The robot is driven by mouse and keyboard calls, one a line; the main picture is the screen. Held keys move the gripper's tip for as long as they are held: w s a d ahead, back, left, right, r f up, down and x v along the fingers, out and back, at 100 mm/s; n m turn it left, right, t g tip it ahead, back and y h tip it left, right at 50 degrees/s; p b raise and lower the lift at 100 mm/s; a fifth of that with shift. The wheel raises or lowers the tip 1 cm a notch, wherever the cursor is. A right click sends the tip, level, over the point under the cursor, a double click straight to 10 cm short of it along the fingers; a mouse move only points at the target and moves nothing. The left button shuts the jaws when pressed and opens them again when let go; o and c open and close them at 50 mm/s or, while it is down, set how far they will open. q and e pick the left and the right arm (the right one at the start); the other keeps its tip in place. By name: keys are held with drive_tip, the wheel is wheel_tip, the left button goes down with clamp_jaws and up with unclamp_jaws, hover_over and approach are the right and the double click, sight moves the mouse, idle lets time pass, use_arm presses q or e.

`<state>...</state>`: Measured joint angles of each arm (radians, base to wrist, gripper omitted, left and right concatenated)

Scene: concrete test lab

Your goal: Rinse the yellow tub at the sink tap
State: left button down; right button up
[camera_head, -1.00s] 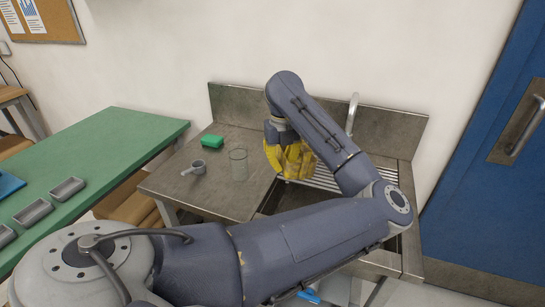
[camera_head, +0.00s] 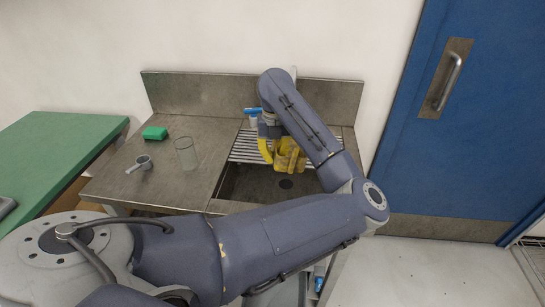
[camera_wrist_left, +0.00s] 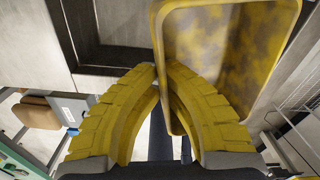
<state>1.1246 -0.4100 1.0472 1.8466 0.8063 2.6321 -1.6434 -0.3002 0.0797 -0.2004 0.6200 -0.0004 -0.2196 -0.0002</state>
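The yellow tub (camera_head: 292,158), mottled with brown dirt, hangs over the back of the sink basin (camera_head: 250,184), in front of the slatted rack. My left gripper (camera_head: 275,150) has yellow ribbed fingers and is shut on the tub's wall. In the left wrist view, the tub (camera_wrist_left: 230,50) tilts at the upper right, with its rim edge running between the fingertips (camera_wrist_left: 165,72). The tap (camera_head: 294,72) is mostly hidden behind my left arm; only a pale bit shows above it. No water is visible. My right gripper is not in view.
A green sponge (camera_head: 155,133), a grey scoop-like cup (camera_head: 141,163) and a clear glass (camera_head: 186,154) stand on the steel counter (camera_head: 160,192) left of the basin. A blue-and-white object (camera_head: 252,115) is behind my gripper. A steel backsplash (camera_head: 200,93) bounds the back.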

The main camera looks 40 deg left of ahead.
use_arm(q)
drive_tip(key=w+a+f, duration=0.2)
drive_tip(key=w+a, duration=0.4)
drive_tip(key=w, duration=0.5)
drive_tip(key=shift+w+a+f, duration=0.15)
drive_tip(key=shift+a+f, duration=0.1)
drive_tip(key=shift+a, duration=0.15)
idle(0.3)
idle(0.5)
drive_tip(key=shift+w+d, duration=0.1)
drive_tip(key=shift+w+d, duration=0.2)
drive_tip(key=shift+d, duration=0.1)
drive_tip(key=shift+d, duration=0.1)
drive_tip(key=shift+a, duration=0.2)
idle(0.4)
drive_tip(key=shift+s+a, duration=0.25)
drive_tip(key=shift+a, duration=0.05)
drive_tip(key=shift+w+d, duration=0.1)
drive_tip(key=shift+d, duration=0.05)
idle(0.3)
